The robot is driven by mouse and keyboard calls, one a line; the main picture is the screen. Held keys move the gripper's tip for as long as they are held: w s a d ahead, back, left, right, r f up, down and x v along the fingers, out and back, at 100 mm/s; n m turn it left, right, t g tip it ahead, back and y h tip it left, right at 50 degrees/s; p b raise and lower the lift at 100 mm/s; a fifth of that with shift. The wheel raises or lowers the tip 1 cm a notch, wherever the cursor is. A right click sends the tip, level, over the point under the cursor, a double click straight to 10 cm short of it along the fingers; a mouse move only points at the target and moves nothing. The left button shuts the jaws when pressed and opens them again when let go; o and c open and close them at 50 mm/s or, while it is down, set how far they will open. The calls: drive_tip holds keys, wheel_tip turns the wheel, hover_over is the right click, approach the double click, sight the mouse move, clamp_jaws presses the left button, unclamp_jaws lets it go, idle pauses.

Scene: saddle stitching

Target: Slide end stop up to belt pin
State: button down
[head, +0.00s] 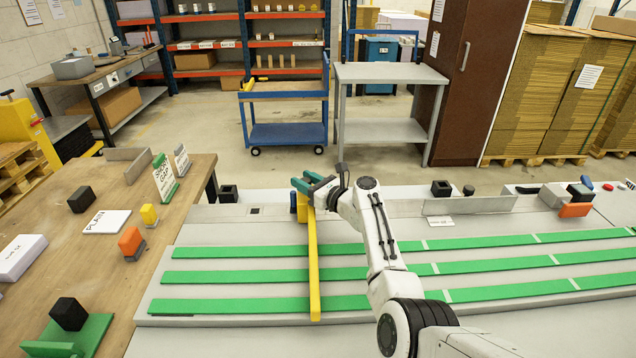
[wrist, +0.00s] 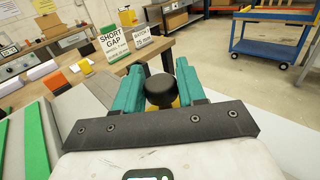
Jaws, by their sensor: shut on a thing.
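The end stop is a long yellow bar (head: 314,270) lying across the green belts, with its far end at the back rail. My gripper (head: 308,188), with teal fingers, is at that far end. In the wrist view the fingers are shut on a round black knob (wrist: 160,90), with a little yellow showing beneath it. I cannot tell for certain which part is the belt pin. A small black block (head: 228,193) stands by the rail to the left of the bar. Another black block (head: 441,188) stands to the right. My arm hides part of the rail and belts.
Green belts (head: 235,277) run left and right of the bar on the grey bed, clear on the left. A wooden bench (head: 175,190) on the left holds signs and coloured blocks. A blue cart (head: 285,133) and a grey stand (head: 390,130) are behind.

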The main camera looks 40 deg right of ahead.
drive_tip(key=shift+a, duration=0.15)
drive_tip(key=c, duration=0.8)
unclamp_jaws()
drive_tip(key=s, duration=0.3)
drive_tip(key=s+d, duration=0.1)
drive_tip(key=s, duration=0.3)
drive_tip(key=s+d+p, duration=0.1)
drive_tip(key=s, duration=0.2)
drive_tip(key=shift+s, duration=0.25)
drive_tip(key=shift+f, duration=0.1)
